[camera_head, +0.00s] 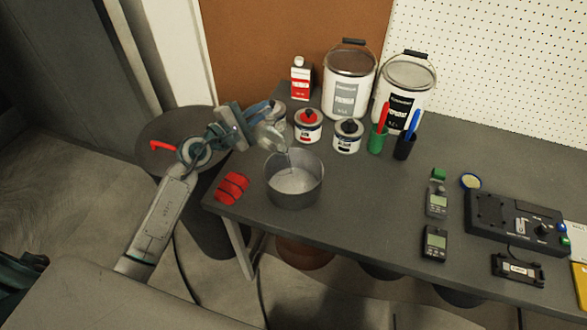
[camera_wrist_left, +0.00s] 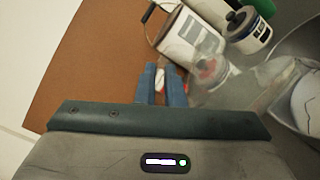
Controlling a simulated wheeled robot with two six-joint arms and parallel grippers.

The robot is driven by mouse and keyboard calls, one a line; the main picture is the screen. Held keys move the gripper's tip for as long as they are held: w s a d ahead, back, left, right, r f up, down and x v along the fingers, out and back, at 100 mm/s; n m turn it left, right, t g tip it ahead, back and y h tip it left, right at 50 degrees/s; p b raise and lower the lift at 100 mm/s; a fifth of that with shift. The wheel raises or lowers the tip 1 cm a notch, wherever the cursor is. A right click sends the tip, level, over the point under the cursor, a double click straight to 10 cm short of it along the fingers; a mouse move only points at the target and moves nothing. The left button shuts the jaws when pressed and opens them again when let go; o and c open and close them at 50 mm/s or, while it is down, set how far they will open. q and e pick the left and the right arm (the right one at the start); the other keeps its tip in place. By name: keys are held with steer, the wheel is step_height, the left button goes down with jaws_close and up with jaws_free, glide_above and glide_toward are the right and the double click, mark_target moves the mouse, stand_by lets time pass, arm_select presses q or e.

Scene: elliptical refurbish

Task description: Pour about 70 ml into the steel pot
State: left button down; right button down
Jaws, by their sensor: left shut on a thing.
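The steel pot (camera_head: 295,199) stands upright near the table's front left edge, with a pale grey surface inside. My left gripper (camera_head: 262,117) is shut on a clear see-through vessel (camera_head: 271,137), held tilted at the pot's back left rim. A thin pale streak runs from the vessel's lip down into the pot. In the left wrist view the clear vessel (camera_wrist_left: 207,72) is beside the blue fingers (camera_wrist_left: 162,84), and part of the pot (camera_wrist_left: 284,60) shows at the right. The liquid level in the vessel is hard to make out. My right gripper is out of view.
Small cans (camera_head: 308,132), two large buckets (camera_head: 349,82) and a red-and-white bottle (camera_head: 301,83) stand behind the pot. A red bundle (camera_head: 232,188) lies at its left. Handheld meters (camera_head: 435,243) and a black device (camera_head: 505,222) lie at the right. The tabletop right of the pot is clear.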

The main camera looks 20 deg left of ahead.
arm_select(q)
steer(key=shift+d, duration=0.1)
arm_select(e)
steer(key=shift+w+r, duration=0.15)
arm_select(q)
steer(key=shift+s+d+m, duration=0.1)
steer(key=shift+m, duration=0.3)
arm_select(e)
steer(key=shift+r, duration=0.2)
arm_select(q)
steer(key=shift+d+b, duration=0.15)
steer(key=shift+b, duration=0.15)
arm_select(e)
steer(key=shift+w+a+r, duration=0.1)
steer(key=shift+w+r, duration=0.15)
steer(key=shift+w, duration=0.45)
arm_select(q)
steer(key=shift+s, duration=0.1)
